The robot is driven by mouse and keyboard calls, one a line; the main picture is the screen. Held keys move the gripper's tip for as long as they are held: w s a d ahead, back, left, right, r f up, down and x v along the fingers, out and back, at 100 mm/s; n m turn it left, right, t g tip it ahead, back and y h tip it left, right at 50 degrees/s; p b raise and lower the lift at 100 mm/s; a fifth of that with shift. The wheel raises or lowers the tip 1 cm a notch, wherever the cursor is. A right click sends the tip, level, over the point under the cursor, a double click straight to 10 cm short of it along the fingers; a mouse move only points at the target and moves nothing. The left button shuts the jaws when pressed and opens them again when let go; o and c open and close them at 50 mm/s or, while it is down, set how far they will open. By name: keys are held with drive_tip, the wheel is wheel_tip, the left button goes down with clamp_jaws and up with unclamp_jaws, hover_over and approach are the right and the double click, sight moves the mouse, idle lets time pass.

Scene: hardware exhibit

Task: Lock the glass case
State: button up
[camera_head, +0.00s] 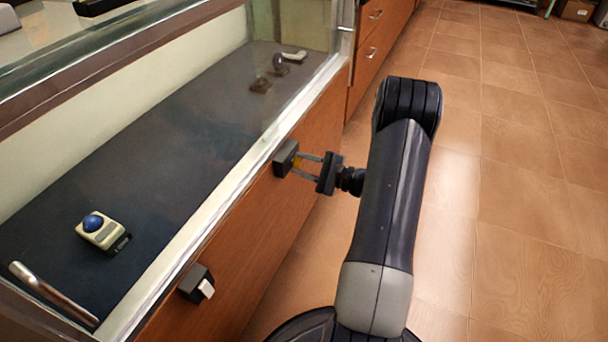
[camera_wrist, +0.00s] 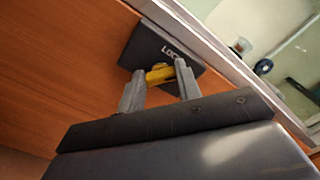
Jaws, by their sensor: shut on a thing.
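The glass case (camera_head: 140,130) has a dark floor inside and a wooden front panel (camera_head: 300,150). A dark lock block (camera_head: 286,158) is fixed to the panel just under the metal rim. In the wrist view the lock block (camera_wrist: 160,45) carries partly hidden lettering that starts with "LOC". A yellow piece (camera_wrist: 160,75) sticks out from it. My gripper (camera_head: 302,164) reaches the block from the right. In the wrist view my gripper (camera_wrist: 158,80) is shut on the yellow piece, a finger on each side.
A second dark block with a white piece (camera_head: 196,285) is on the same panel, nearer to me. Inside the case lie a beige device with a blue ball (camera_head: 101,231) and a few small items (camera_head: 275,70). Wooden drawers (camera_head: 375,40) stand beyond. The tiled floor (camera_head: 520,180) at right is clear.

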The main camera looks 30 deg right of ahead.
drive_tip(key=n+b, duration=0.2)
drive_tip(key=b, duration=0.1)
drive_tip(key=n+b, duration=0.3)
drive_tip(key=b, duration=0.1)
drive_tip(key=n+b, duration=0.2)
drive_tip(key=b, duration=0.1)
drive_tip(key=shift+f+b, duration=0.25)
drive_tip(key=shift+b, duration=0.05)
drive_tip(key=shift+r+n, duration=0.1)
drive_tip(key=shift+n, duration=0.3)
drive_tip(key=o, duration=1)
drive_tip(key=p+v, duration=0.3)
drive_tip(key=v, duration=0.8)
drive_tip(key=shift+a, duration=0.1)
